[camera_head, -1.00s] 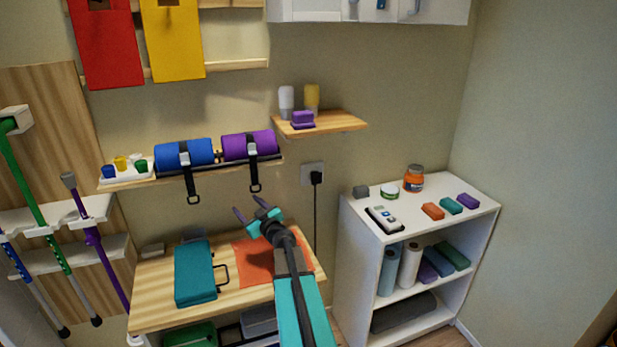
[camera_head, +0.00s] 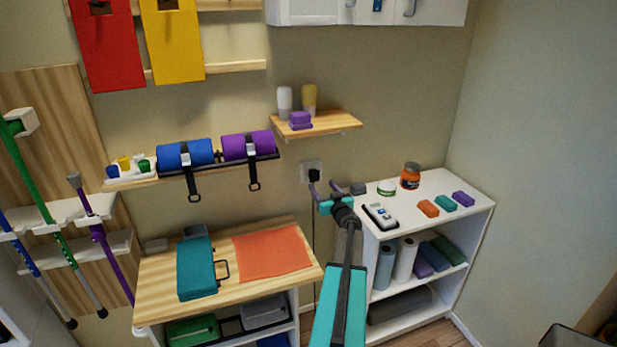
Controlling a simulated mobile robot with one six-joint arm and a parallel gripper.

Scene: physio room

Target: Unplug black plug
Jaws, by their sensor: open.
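The black plug (camera_head: 314,175) sits in the white wall socket (camera_head: 307,166) between the wooden bench and the white shelf unit. Its black cord (camera_head: 314,235) hangs straight down the wall. My gripper (camera_head: 322,190) is open, its two purple-grey fingers pointing toward the wall. In the picture it lies just below and to the right of the plug. Its left finger shows close under the plug. I cannot tell how much depth lies between the fingertips and the plug. Nothing is between the fingers that I can see.
The white shelf unit (camera_head: 450,212) at right holds a jar (camera_head: 410,176), a device (camera_head: 381,216) and small blocks. A wooden wall shelf (camera_head: 335,124) is above the socket. A rail with blue and purple rolls (camera_head: 247,146) is to its left. The wooden bench (camera_head: 221,289) is lower left.

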